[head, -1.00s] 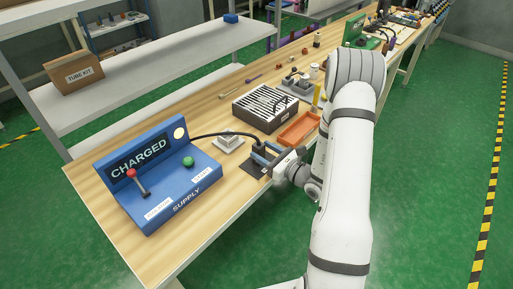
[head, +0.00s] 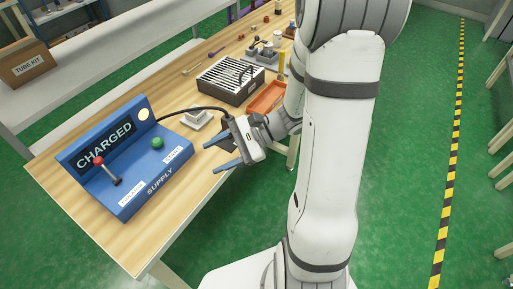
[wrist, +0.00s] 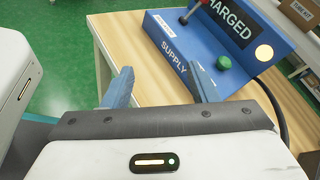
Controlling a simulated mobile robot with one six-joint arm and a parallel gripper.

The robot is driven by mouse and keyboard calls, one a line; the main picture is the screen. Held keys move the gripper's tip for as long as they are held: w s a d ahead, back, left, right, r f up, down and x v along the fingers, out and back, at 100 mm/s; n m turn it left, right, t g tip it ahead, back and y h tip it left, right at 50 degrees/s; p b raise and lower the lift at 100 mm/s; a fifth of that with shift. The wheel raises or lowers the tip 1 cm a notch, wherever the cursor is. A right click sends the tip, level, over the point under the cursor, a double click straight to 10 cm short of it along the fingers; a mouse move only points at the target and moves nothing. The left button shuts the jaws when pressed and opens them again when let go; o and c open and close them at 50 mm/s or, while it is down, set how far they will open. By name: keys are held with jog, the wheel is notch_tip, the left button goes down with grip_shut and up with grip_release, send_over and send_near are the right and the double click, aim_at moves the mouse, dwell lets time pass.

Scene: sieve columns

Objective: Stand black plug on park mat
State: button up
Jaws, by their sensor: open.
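My gripper (head: 211,157) is open, at the front edge of the bench, with its two blue fingers pointing left toward the blue supply box. In the wrist view the fingers (wrist: 160,82) are spread, with nothing between them. The black cable (head: 190,109) runs from the supply box to the right and ends behind my gripper. The black plug at its end is mostly or wholly hidden there. A dark mat (head: 227,149) shows only in part behind the fingers, so I cannot tell how the plug stands on it.
The blue supply box (head: 125,165), reading CHARGED, has a red-knobbed lever (head: 107,170) and a green button (head: 157,142). A grey block (head: 196,119), a slotted dark box (head: 231,80) and an orange tray (head: 266,97) stand nearby. Bare wood lies left of my gripper.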

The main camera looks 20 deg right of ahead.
jog(key=s+r+n+g+h, duration=0.2)
jog(key=s+n+g+h, duration=0.1)
jog(key=s+n+h, duration=0.4)
jog(key=s+d+r+n+t+h, duration=0.1)
jog(key=d+r+n+t+h, duration=0.3)
jog(key=d+r+n+h, duration=0.1)
jog(key=shift+s+d+r+n+h, duration=0.2)
jog(key=shift+d+r+n+h, duration=0.15)
jog(key=shift+d+n+h, duration=0.6)
jog(key=shift+r+p, duration=0.6)
jog(key=shift+r, duration=0.05)
jog(key=shift+c, duration=0.5)
